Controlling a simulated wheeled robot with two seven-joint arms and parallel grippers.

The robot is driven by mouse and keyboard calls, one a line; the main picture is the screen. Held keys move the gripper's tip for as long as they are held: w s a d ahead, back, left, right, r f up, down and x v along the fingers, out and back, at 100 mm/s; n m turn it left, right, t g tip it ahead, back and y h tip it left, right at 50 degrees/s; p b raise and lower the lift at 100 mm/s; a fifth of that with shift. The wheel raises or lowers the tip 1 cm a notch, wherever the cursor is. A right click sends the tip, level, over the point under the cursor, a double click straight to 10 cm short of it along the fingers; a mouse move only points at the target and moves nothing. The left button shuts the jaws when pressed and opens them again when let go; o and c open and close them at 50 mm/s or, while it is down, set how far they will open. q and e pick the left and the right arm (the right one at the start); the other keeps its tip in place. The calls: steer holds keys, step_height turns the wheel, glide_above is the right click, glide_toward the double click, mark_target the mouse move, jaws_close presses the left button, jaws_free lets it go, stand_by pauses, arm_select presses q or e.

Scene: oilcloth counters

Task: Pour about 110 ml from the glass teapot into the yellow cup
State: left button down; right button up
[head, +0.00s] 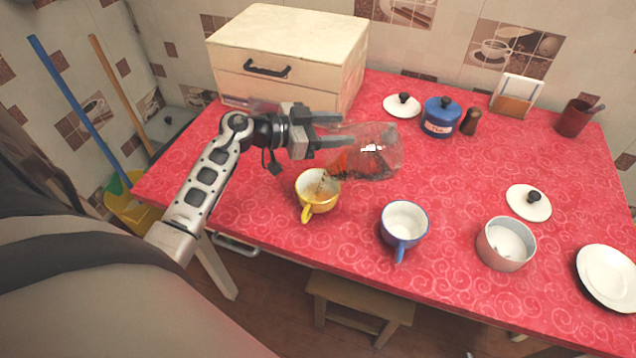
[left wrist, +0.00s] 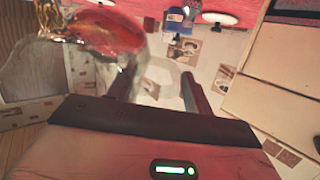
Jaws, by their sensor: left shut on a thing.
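The glass teapot (head: 372,152) is clear and tilted on its side above the red counter, its spout end toward the yellow cup. My left gripper (head: 328,130) is shut on the teapot at its left. In the left wrist view the teapot (left wrist: 95,35) shows large, with amber liquid in it, beside the gripper fingers (left wrist: 155,90). The yellow cup (head: 318,192) stands upright below the teapot, with its handle toward the front. Some brownish liquid shows inside it; a thin stream seems to fall into it. My right gripper is not in view.
A wooden drawer box (head: 285,60) stands behind my left gripper. A blue-rimmed white cup (head: 404,225) stands right of the yellow cup.

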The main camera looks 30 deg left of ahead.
arm_select(q)
steer(key=shift+s+a+r+t+b, duration=0.25)
steer(key=shift+s+t+b, duration=0.05)
steer(key=shift+t+b, duration=0.1)
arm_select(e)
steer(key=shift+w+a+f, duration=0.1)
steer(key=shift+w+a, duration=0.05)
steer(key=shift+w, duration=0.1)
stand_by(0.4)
arm_select(q)
steer(key=shift+h, duration=0.5)
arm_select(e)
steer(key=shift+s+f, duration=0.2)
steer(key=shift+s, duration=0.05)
